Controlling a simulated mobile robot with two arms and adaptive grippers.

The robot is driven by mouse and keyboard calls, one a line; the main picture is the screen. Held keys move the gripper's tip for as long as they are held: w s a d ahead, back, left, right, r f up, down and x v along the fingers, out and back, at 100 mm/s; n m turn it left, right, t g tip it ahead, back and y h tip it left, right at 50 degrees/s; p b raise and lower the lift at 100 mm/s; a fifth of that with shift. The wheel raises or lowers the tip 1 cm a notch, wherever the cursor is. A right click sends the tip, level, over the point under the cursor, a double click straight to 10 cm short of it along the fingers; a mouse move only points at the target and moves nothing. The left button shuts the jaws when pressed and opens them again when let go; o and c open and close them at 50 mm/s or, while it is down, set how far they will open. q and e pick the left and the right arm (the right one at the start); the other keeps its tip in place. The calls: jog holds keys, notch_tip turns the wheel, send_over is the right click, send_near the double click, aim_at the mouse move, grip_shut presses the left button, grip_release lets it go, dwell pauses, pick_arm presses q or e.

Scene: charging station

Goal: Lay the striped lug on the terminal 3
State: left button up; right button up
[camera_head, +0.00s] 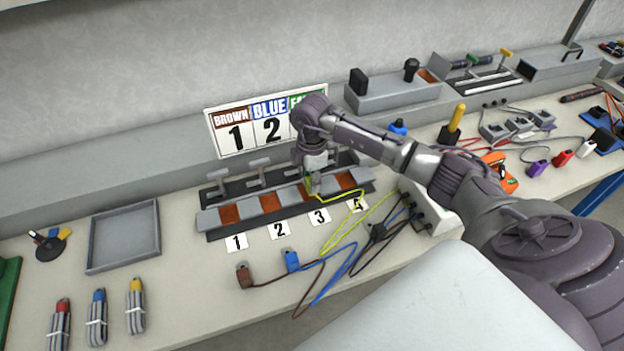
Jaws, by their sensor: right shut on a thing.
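My right gripper (313,186) is shut on the striped lug, whose body is mostly hidden by the fingers. Its yellow-green wire (338,199) runs out to the right. The gripper points down over the terminal block (208,218), at the copper pad of terminal 3 (304,193), above the card marked 3 (320,216). I cannot tell whether the lug touches the pad. The brown lug (244,276) and the blue lug (292,261) lie on the bench in front of the block. My left gripper is not in view.
Clamp levers (260,166) stand behind the block. A wall sign (236,132) shows brown 1 and blue 2; my arm hides its right part. An empty grey tray (95,247) lies left. A white box (432,212) with cables stands right. The bench front is partly clear.

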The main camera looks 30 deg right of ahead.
dwell(0.9)
jog(key=shift+f+b, duration=0.8)
jog(key=shift+f, duration=0.9)
jog(key=o, duration=1.1)
jog(key=shift+c, duration=0.2)
notch_tip(320, 180, up, 12)
jog(key=shift+r, duration=0.1)
